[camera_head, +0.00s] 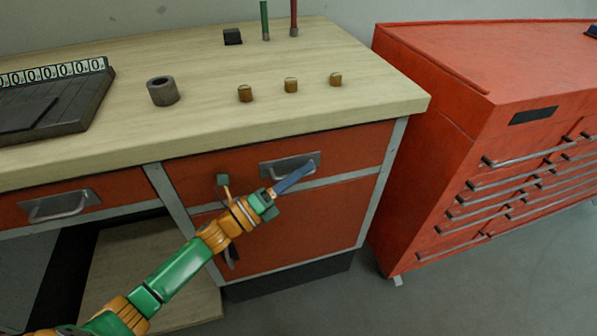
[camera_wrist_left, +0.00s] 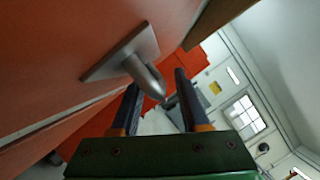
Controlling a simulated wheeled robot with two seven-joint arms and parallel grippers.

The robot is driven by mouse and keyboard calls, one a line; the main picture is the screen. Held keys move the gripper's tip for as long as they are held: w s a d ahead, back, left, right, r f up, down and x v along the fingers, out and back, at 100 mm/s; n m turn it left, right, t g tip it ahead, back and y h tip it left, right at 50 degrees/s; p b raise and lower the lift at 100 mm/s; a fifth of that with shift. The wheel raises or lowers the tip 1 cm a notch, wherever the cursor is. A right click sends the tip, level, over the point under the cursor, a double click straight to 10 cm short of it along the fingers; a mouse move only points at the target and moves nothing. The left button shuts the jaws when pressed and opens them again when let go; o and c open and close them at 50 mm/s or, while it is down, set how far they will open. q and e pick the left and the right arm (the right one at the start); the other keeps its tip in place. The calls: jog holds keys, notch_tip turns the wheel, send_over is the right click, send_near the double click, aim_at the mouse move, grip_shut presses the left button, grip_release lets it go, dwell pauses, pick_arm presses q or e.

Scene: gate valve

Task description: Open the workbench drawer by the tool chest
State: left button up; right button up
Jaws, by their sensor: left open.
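The workbench drawer (camera_head: 345,146) by the tool chest has a red front and looks shut under the wooden top. Its grey metal handle (camera_head: 270,171) is partly hidden behind my left gripper (camera_head: 295,178). The gripper is open, with its blue-grey fingers at the handle. In the left wrist view, the handle (camera_wrist_left: 143,68) stands out from its plate, and its end lies between the two dark fingers of my left gripper (camera_wrist_left: 157,82). I cannot tell whether a finger touches it. The red tool chest (camera_head: 435,130) stands to the right. My right gripper is not in view.
A cupboard door (camera_head: 315,215) lies below the drawer. Another drawer (camera_head: 55,205) is at the left. On the bench top (camera_head: 210,75) are a grey ring (camera_head: 162,91), three small brass pieces (camera_head: 291,85) and a dark tray (camera_head: 50,102). Floor is clear before the chest.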

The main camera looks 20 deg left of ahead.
pick_arm(q)
jog(key=shift+c, duration=0.2)
grip_shut()
jog(key=shift+r, duration=0.1)
dwell(1.1)
